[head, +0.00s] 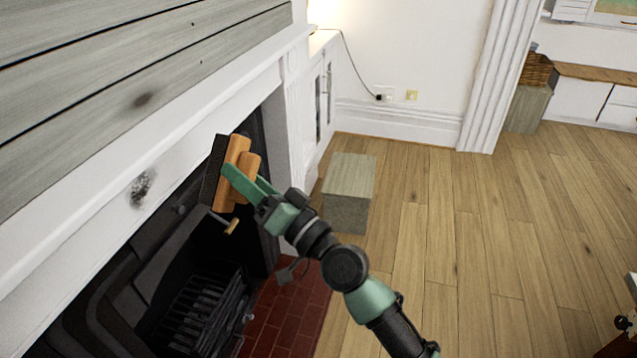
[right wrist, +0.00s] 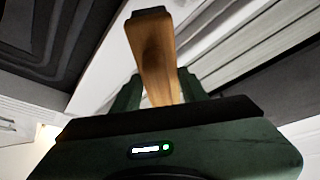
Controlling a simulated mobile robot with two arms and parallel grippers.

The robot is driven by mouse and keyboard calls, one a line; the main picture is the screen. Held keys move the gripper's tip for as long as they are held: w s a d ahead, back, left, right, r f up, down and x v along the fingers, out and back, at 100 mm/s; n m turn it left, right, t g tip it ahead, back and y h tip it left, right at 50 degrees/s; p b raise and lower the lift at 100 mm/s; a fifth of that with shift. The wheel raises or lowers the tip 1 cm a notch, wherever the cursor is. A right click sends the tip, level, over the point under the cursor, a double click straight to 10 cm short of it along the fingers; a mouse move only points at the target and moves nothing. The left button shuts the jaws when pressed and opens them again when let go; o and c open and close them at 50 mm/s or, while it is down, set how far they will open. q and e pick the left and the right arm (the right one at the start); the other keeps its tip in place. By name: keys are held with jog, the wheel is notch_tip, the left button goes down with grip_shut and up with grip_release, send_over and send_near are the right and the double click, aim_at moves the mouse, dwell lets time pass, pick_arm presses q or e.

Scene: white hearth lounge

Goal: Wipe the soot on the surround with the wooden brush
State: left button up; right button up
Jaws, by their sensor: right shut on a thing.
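The wooden brush (head: 243,158) has an orange-brown wooden body and a dark bristle side (head: 212,172) facing left. My right gripper (head: 236,176), with green fingers, is shut on it and holds it in front of the fireplace opening. In the right wrist view the brush's wood (right wrist: 155,55) stands up between the two fingers (right wrist: 158,92). The soot (head: 140,189) is a dark grey smudge on the white surround (head: 95,220), left of the brush and apart from it. My left gripper is not in view.
The dark firebox with a grate (head: 200,305) lies below the brush. Red brick hearth tiles (head: 285,315) lie in front of it. A grey box-like block (head: 347,190) stands on the wooden floor behind my right arm. The floor (head: 470,260) to the right is clear.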

aim_at(227, 190)
jog(key=shift+s+a+f+p, duration=0.2)
jog(key=shift+s+f+p, duration=0.15)
jog(key=shift+f, duration=0.2)
jog(key=shift+s+a+p, duration=0.5)
jog(key=shift+s, duration=0.35)
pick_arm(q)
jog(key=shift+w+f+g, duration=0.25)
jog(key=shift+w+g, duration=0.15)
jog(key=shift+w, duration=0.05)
pick_arm(e)
jog(key=shift+s+a+f, duration=0.1)
jog(key=shift+s, duration=0.2)
